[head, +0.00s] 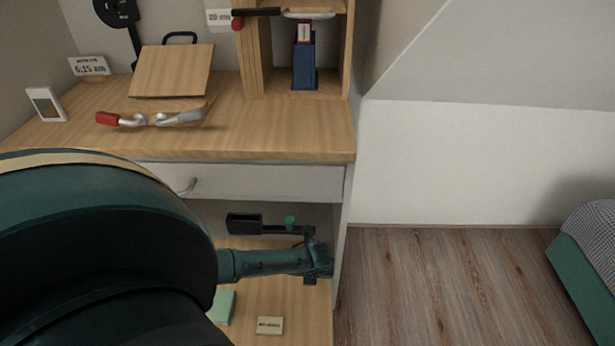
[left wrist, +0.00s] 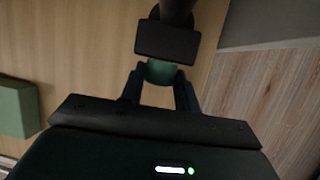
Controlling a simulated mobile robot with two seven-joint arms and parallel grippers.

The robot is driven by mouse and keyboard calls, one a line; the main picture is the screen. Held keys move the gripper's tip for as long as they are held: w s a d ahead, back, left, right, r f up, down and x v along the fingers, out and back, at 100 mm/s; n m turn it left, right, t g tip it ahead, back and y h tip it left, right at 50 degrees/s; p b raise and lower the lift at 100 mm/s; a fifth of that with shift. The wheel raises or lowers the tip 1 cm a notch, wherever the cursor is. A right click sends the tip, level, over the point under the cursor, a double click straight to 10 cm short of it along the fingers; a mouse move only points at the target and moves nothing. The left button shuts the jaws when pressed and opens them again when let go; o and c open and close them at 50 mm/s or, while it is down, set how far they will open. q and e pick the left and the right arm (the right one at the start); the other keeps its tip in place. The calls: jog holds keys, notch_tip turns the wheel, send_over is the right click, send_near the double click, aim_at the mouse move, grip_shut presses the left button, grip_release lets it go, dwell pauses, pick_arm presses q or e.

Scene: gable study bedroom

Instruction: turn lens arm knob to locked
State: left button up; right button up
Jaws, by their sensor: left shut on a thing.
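The dark lens arm (head: 243,223) is in the open bay under the desk drawer, its wide end to the left. My left gripper (head: 312,240) is at the arm's right end, beside the bay's right side panel. In the left wrist view, its fingers are shut on a muted green round knob (left wrist: 160,72), just below a dark block (left wrist: 168,40). The knob's pointer and any lock markings cannot be made out. My right gripper is not in view.
The drawer (head: 250,182) is closed just above. The lower shelf holds a green block (head: 222,307) and a small label card (head: 269,325). On the desktop are a red-and-grey handled object (head: 150,118) and a slanted board (head: 172,72).

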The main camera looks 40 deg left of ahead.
pick_arm(q)
jog(key=shift+w+d+r+g+y, duration=0.1)
jog(key=shift+w+g+y, duration=0.05)
jog(key=shift+g+y, duration=0.3)
jog(key=shift+w+d+m+g+y, duration=0.1)
jog(key=shift+m+g+y, duration=0.25)
jog(key=shift+y, duration=0.3)
jog(key=shift+f+g+y, duration=0.2)
jog(key=shift+g+y, duration=0.3)
jog(key=shift+y, duration=0.1)
jog(key=shift+m+y+b, duration=0.25)
jog(key=shift+y+b, duration=0.05)
jog(key=shift+b, duration=0.05)
jog(key=shift+g, duration=0.3)
jog(key=o, duration=1)
jog(key=shift+c, duration=0.2)
jog(key=shift+d, duration=0.1)
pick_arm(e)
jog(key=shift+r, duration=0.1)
